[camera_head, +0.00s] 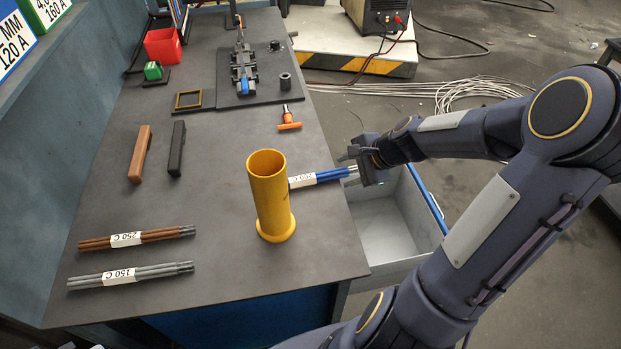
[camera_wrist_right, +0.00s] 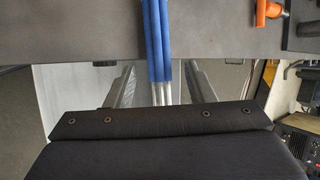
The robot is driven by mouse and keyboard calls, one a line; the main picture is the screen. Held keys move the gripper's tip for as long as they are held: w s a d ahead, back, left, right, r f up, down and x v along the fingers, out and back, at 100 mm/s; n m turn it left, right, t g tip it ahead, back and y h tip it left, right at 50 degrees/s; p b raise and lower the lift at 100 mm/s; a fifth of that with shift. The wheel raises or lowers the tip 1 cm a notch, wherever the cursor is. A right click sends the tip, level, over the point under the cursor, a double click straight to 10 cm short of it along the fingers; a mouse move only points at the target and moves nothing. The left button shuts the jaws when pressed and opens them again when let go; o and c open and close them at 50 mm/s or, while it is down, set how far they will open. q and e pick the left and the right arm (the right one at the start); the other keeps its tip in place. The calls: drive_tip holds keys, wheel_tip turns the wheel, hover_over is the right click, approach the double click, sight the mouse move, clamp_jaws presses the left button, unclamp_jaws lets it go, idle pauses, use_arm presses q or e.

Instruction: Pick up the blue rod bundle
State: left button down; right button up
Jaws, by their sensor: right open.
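The blue rod bundle (camera_head: 325,176) has a white label and lies on the grey workbench (camera_head: 215,250), behind and right of a yellow cylinder (camera_head: 268,190). Its bare metal ends stick out past the bench's right edge. My right gripper (camera_head: 349,165) is at that edge, around or just beside those ends. In the right wrist view the blue bundle (camera_wrist_right: 157,45) runs down between the two spread fingers of my right gripper (camera_wrist_right: 155,88), with gaps on both sides. My left gripper is not in view.
Brown rods (camera_head: 160,237) and grey rods (camera_head: 150,273) lie at the front left. A brown block (camera_head: 140,154) and a black block (camera_head: 177,148) lie further back. An orange-handled tool (camera_head: 289,123) lies behind the bundle. An open drawer (camera_head: 390,225) is below the right edge.

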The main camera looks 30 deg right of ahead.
drive_tip(key=shift+c, duration=0.3)
clamp_jaws()
drive_tip(key=shift+r, duration=0.1)
